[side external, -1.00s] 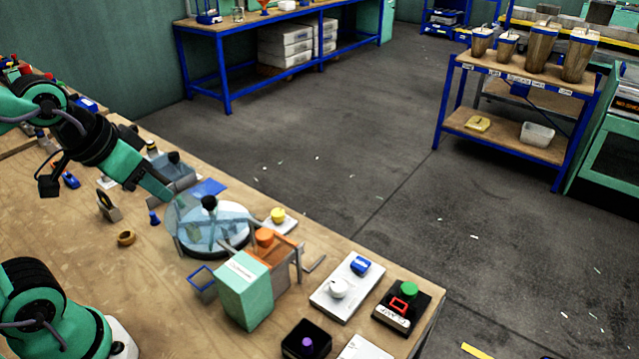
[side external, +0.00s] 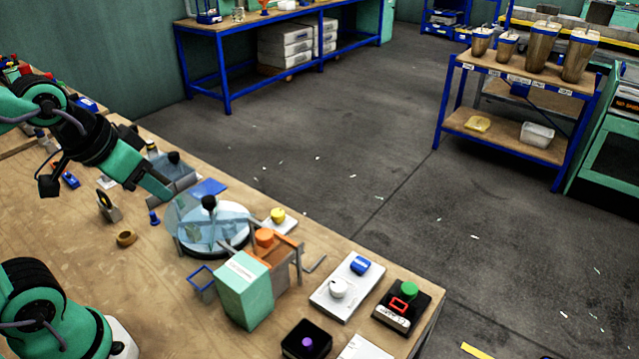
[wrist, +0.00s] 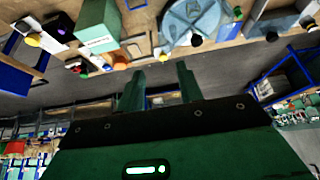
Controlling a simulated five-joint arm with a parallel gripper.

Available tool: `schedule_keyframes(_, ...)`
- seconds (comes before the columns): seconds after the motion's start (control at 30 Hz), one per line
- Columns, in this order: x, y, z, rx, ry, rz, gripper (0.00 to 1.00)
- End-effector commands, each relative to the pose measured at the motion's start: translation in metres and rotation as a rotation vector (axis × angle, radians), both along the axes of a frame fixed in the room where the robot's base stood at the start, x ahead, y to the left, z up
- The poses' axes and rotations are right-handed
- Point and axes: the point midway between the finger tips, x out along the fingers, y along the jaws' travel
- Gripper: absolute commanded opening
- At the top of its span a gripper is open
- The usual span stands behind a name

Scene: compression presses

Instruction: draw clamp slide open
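My gripper (side external: 168,195) is at the upper left of the bench, above its top, beside a clear round dome (side external: 185,222) with a black knob. In the wrist view my gripper (wrist: 160,78) has its two green fingers apart with nothing between them. A grey block with a black knob (side external: 173,158) stands just behind the fingers and is partly hidden by them. It also shows at the upper right of the wrist view (wrist: 283,22). I cannot tell for certain which part is the clamp slide. A black box with a green button (side external: 409,289) carries a label that seems to read CLAMP.
A green box (side external: 245,290) and an orange-topped frame (side external: 275,252) stand to the right of the dome. A white plate with a blue switch (side external: 361,265) and a black box with a purple button (side external: 306,342) sit near the front.

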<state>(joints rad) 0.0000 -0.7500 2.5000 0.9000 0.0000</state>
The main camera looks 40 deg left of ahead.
Motion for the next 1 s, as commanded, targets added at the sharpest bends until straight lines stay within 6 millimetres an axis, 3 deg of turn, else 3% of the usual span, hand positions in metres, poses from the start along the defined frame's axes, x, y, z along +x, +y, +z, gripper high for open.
schedule_keyframes(0.27,0.003,-0.001,0.002,-0.003,0.003,0.001,0.39)
schedule_keyframes(0.47,0.017,-0.008,0.01,-0.02,0.027,0.005,0.39)
schedule_keyframes(1.0,0.106,-0.066,0.034,-0.094,0.158,0.051,0.39)
